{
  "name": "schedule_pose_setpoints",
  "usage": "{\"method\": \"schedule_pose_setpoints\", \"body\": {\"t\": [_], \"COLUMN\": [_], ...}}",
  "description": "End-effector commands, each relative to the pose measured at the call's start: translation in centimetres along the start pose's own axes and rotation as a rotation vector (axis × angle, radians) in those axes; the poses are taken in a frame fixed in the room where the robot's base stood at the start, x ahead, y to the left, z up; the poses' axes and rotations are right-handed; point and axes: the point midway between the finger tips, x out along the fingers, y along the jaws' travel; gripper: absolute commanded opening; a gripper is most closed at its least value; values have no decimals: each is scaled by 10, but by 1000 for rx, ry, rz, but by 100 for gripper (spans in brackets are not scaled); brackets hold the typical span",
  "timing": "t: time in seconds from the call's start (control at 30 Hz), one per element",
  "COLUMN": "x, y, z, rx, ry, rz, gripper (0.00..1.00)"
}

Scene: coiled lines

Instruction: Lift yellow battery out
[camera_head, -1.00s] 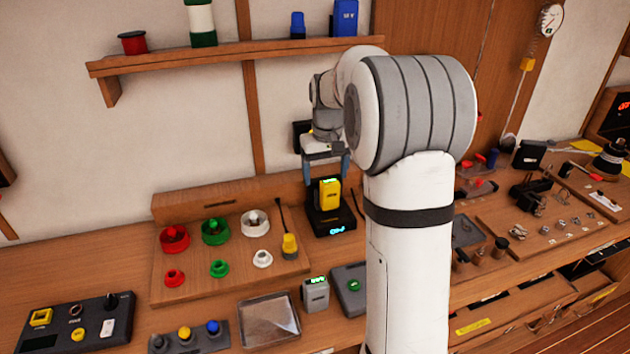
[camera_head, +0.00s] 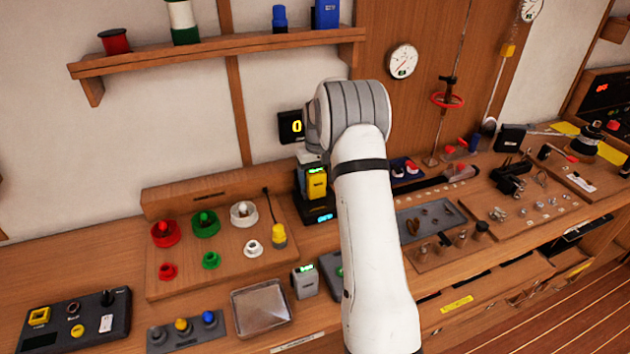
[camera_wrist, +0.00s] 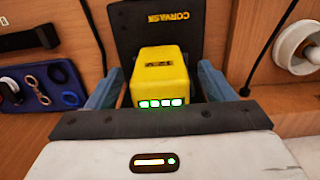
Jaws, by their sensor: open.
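The yellow battery (camera_head: 317,184) sits upright in the black charger (camera_head: 318,212) at the back of the bench. In the wrist view, the battery (camera_wrist: 160,70) shows a row of green lights, and the charger's back plate (camera_wrist: 125,22) stands behind it. My gripper (camera_wrist: 160,88) is open, with one blue finger on each side of the battery. Whether the fingers touch it I cannot tell. In the head view my arm hides most of the gripper; only a bit of blue finger shows left of the battery.
A grey battery (camera_head: 305,281) stands at the bench front, right of a shallow clear-topped tray (camera_head: 260,307). A board of coloured knobs with a yellow-handled tool (camera_head: 278,235) is left of the charger. A blue plate with rings (camera_wrist: 40,85) is at the wrist view's left.

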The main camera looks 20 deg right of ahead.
Motion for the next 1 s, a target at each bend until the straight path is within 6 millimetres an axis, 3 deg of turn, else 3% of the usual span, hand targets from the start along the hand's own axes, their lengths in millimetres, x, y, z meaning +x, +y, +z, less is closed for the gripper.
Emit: {"method": "schedule_pose_setpoints", "body": {"t": [0.13,0.37,1.0], "x": [11,13,12], "y": [0,0,-1], "z": [0,0,0], "rx": [0,-1,-2], "ry": [-1,0,0], "rz": [0,0,0], "gripper": [75,75,22]}}
